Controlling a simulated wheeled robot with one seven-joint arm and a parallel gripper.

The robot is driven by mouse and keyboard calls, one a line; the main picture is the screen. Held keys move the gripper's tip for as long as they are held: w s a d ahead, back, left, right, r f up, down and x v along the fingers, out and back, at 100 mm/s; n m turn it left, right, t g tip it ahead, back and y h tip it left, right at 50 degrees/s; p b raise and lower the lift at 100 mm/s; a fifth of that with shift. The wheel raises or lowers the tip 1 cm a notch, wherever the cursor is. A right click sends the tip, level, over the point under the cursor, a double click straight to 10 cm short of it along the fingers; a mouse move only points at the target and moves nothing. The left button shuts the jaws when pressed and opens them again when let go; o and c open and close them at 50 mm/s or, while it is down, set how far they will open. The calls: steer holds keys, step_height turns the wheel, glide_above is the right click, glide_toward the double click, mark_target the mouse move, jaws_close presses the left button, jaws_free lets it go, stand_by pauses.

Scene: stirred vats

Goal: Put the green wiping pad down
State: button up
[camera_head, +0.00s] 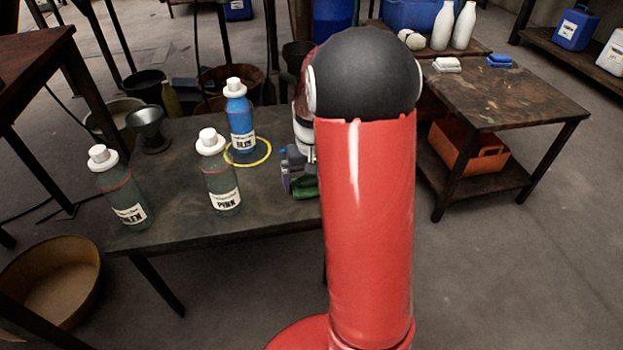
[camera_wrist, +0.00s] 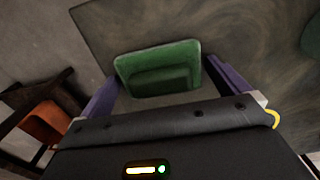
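The green wiping pad (camera_wrist: 160,70) is between the two purple fingers of my gripper (camera_wrist: 161,78) in the wrist view, and both fingertips meet its sides. My gripper is shut on the pad. In the head view the pad (camera_head: 304,188) shows low beside my gripper (camera_head: 292,178), at the right part of the dark table (camera_head: 270,212). My red arm hides part of this area. I cannot tell whether the pad touches the tabletop.
A green-labelled bottle (camera_head: 122,188), a PINK bottle (camera_head: 218,175) and a blue bottle (camera_head: 240,120) stand on the table. A yellow ring (camera_head: 266,160) surrounds the blue bottle's base. A side table (camera_head: 510,95) at right holds white (camera_head: 447,64) and blue (camera_head: 499,60) pads.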

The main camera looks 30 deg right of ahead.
mark_target(311, 178)
step_height(311, 178, up, 11)
steer(key=p, duration=0.2)
steer(key=s+a+r+n+t, duration=0.1)
steer(key=s+a+r+t, duration=0.2)
steer(key=s+a+r, duration=0.5)
steer(key=s+a+n+t, duration=0.1)
steer(key=s+a, duration=0.1)
steer(key=s, duration=0.4)
steer(key=s+a+f+n+t, duration=0.1)
steer(key=s+a, duration=0.2)
steer(key=s, duration=0.3)
steer(key=shift+a+t, duration=0.3)
steer(key=shift+a, duration=0.05)
steer(key=shift+s, duration=0.1)
